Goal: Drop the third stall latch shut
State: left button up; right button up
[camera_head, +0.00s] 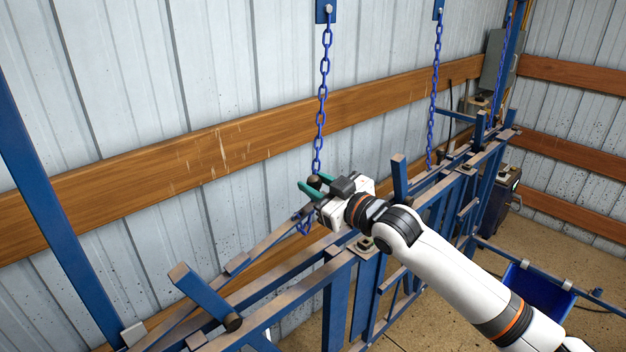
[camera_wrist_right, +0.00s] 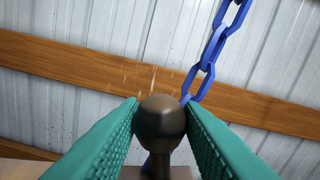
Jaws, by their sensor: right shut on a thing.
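My right gripper (camera_head: 314,187) has teal fingers and is shut on a dark round latch knob (camera_wrist_right: 160,122), seen between the fingers in the right wrist view. In the head view the knob (camera_head: 314,182) shows small between the fingertips, above the blue stall rail. A blue chain (camera_head: 321,105) hangs down just behind the gripper; the chain also shows in the right wrist view (camera_wrist_right: 208,52). The latch bar below the knob is mostly hidden by my gripper. Another latch bar (camera_head: 205,298) with a dark end sits tilted at the lower left. My left gripper is out of view.
Blue stall frames (camera_head: 340,302) run diagonally across the picture. An upright blue post (camera_head: 50,190) stands at the left. More chains (camera_head: 434,95) hang farther right. A wooden board (camera_head: 215,150) crosses the metal wall. A blue bin (camera_head: 538,291) is at the lower right.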

jog(key=shift+w+d+f+m+b, duration=0.15)
jog(key=shift+f+b, duration=0.1)
jog(key=shift+f, duration=0.35)
jog(key=shift+w+d+f+m+b, duration=0.15)
jog(key=shift+f+m+b, duration=0.1)
jog(key=shift+f, duration=0.4)
jog(key=shift+w+d+f+m+b, duration=0.15)
jog(key=shift+f+b, duration=0.1)
jog(key=shift+f, duration=0.35)
jog(key=shift+m, duration=0.85)
jog(key=shift+w+d+f+b, duration=0.15)
jog(key=shift+f+b, duration=0.6)
jog(key=shift+f, duration=0.35)
jog(key=shift+w+d+f+b, duration=0.2)
jog(key=shift+f+b, duration=0.5)
jog(key=shift+f, duration=0.35)
jog(key=shift+w+d+f+b, duration=0.15)
jog(key=shift+f+b, duration=0.6)
jog(key=shift+f, duration=0.35)
jog(key=o, duration=2)
jog(key=shift+d+r, duration=0.1)
